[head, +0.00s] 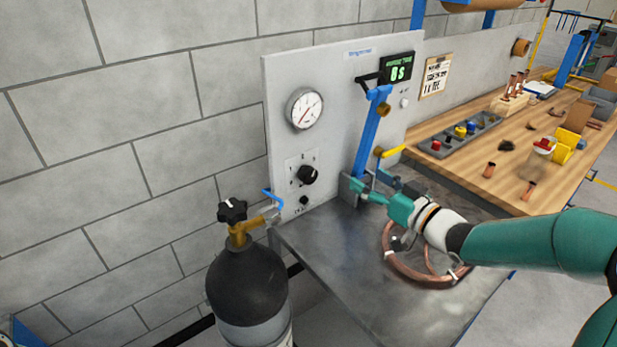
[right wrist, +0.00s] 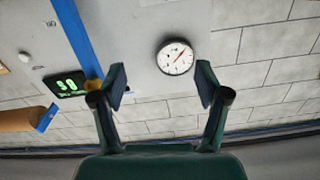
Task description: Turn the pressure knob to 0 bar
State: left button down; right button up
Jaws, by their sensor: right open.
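The black pressure knob (head: 308,174) sits on a small scale plate low on the grey panel in the head view. A round white gauge (head: 304,108) with a red needle is above it and also shows in the right wrist view (right wrist: 175,57). My right gripper (head: 362,188) is in front of the panel, to the right of the knob and apart from it, near the base of a blue upright. In the right wrist view its two fingers (right wrist: 162,85) are spread with nothing between them. The knob is not seen in that view. My left gripper is not in view.
A gas cylinder (head: 247,280) with a black valve handle stands left of the metal table (head: 330,250). A copper coil (head: 400,262) lies under my right arm. The blue upright (head: 371,135) and yellow lever (head: 393,151) stand close to my right gripper. A wooden bench (head: 520,160) is at right.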

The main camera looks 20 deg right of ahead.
notch_tip(320, 180, down, 2)
jog(key=a+b, duration=0.1)
jog(key=b, duration=0.7)
send_near(312, 178)
jog(key=shift+y, duration=0.3)
jog(key=p+x, duration=0.3)
jog(key=x, duration=0.7)
jog(key=shift+d+f, duration=0.15)
jog(key=shift+f, duration=0.05)
